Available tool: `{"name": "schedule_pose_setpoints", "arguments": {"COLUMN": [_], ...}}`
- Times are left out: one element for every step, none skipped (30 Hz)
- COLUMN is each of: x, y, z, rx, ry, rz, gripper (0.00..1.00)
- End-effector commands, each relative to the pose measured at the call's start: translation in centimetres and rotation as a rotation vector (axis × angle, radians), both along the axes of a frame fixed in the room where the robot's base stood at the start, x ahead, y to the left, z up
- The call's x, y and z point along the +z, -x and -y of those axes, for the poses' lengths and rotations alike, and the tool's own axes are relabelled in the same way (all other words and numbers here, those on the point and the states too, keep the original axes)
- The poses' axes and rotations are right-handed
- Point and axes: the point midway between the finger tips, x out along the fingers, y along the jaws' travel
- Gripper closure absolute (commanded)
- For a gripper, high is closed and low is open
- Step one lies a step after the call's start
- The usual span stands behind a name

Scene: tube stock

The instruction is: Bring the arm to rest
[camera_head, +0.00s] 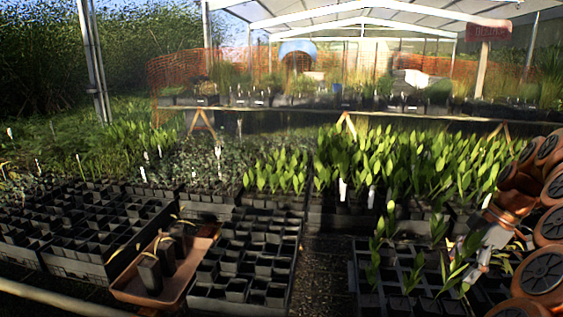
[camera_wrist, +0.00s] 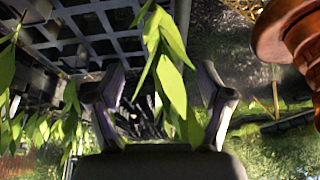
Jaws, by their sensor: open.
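My gripper (camera_wrist: 160,95) is open, its two dark fingers spread apart in the wrist view. Broad green leaves (camera_wrist: 168,75) show between the fingers; I cannot tell whether they are between them or beyond. No tube or pot shows in its grip. In the head view my orange arm with dark round caps fills the right edge, and a pale grey part of it (camera_head: 490,245) is low among the leafy plants over the right black tray (camera_head: 365,265). The fingertips are hard to make out there.
A reddish-brown tray (camera_head: 192,278) holds a short row of black tubes (camera_head: 150,273) at front left. Black cell trays (camera_head: 85,262) flank it. Leafy seedlings (camera_head: 275,172) stand behind. A dark gap (camera_head: 325,270) runs between the front trays. A back bench (camera_head: 300,108) carries more plants.

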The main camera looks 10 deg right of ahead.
Motion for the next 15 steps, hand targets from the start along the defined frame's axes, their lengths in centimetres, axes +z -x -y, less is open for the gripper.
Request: {"name": "schedule_pose_setpoints", "arguments": {"x": [1.0, 1.5, 2.1, 2.5, 2.9, 3.6, 3.9, 4.2, 4.7, 5.0, 5.3, 5.6, 5.8, 6.0, 6.2], "y": [-0.3, -0.4, -0.7, -0.8, -0.8, -0.8, -0.7, -0.6, -0.4, -0.1, 0.2, 0.6, 1.0, 1.5, 2.1], "z": [-1.7, -2.7, -4.2, -5.3, -6.6, -8.2, -9.5, -10.8, -12.3, -13.5, -14.6, -16.1, -17.2, -18.3, -19.5], "rx": [-0.001, -0.008, -0.019, -0.026, -0.036, -0.053, -0.064, -0.076, -0.096, -0.112, -0.127, -0.15, -0.166, -0.184, -0.211], "ry": [0.0, 0.002, 0.005, 0.008, 0.01, 0.016, 0.02, 0.024, 0.032, 0.039, 0.046, 0.056, 0.063, 0.069, 0.082], "rz": [-0.012, -0.019, -0.031, -0.043, -0.056, -0.07, -0.085, -0.101, -0.115, -0.127, -0.141, -0.159, -0.174, -0.187, -0.202], "gripper": [0.21, 0.21, 0.21, 0.21, 0.21, 0.21, 0.21, 0.21, 0.21, 0.21, 0.21, 0.21, 0.21, 0.21, 0.21]}}
